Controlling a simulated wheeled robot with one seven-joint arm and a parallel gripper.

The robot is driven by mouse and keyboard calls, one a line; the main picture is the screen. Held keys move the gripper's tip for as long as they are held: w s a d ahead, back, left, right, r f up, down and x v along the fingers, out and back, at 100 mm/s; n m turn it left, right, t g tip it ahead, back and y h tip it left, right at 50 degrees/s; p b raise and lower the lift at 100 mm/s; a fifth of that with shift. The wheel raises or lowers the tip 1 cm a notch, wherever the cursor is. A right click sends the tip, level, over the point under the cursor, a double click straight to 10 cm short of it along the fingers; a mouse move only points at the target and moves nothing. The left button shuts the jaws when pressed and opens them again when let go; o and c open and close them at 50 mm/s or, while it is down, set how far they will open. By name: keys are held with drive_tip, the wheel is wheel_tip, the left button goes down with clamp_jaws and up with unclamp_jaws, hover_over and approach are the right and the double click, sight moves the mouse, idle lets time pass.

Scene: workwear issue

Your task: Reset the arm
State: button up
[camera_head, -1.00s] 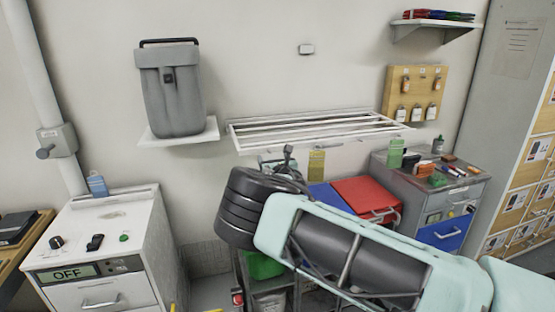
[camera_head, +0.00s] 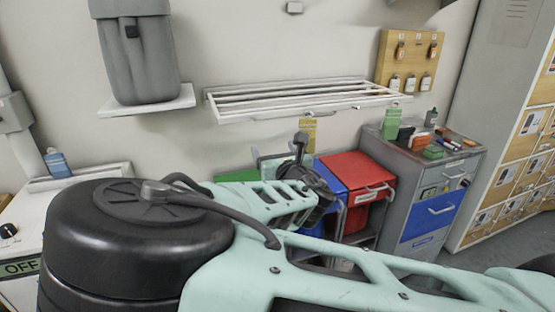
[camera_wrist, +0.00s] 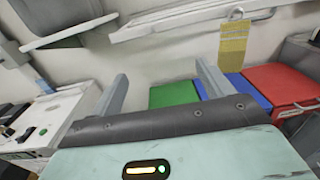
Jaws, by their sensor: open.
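My arm crosses the lower part of the head view, its pale green links and black joint large in front. My gripper shows in the wrist view (camera_wrist: 160,88), with its two grey fingers wide apart and nothing between them. Past the fingertips are the wall and a green lid (camera_wrist: 174,94). In the head view my arm's far end reaches toward the bins below the wall rack, and the fingertips there are hard to make out.
A white wall rack (camera_head: 300,99) and a grey container (camera_head: 140,60) on a shelf (camera_head: 150,108) are behind the arm. Red (camera_head: 355,178) and blue (camera_head: 330,172) lidded bins stand beside a grey drawer cabinet (camera_head: 405,185). A white console (camera_head: 75,186) is at left.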

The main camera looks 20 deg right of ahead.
drive_tip(key=s+d+f+m+g+h, duration=0.2)
drive_tip(key=s+f+m+g, duration=0.9)
drive_tip(key=f+m, duration=0.5)
drive_tip(key=s+a+r+m+g+y, duration=0.2)
drive_tip(key=s+a+m, duration=0.2)
drive_tip(key=s, duration=0.3)
drive_tip(key=s+a+r+m+g+y, duration=0.2)
drive_tip(key=s+a+r+m+g, duration=0.1)
drive_tip(key=s+a, duration=0.25)
drive_tip(key=s+r+m+g, duration=0.2)
drive_tip(key=s+r+m, duration=0.2)
drive_tip(key=s+r, duration=0.5)
drive_tip(key=shift+s+d+r+m+h, duration=0.3)
drive_tip(key=shift+s+m+h, duration=0.1)
drive_tip(key=shift+s, duration=1.55)
drive_tip(key=shift+f, duration=0.1)
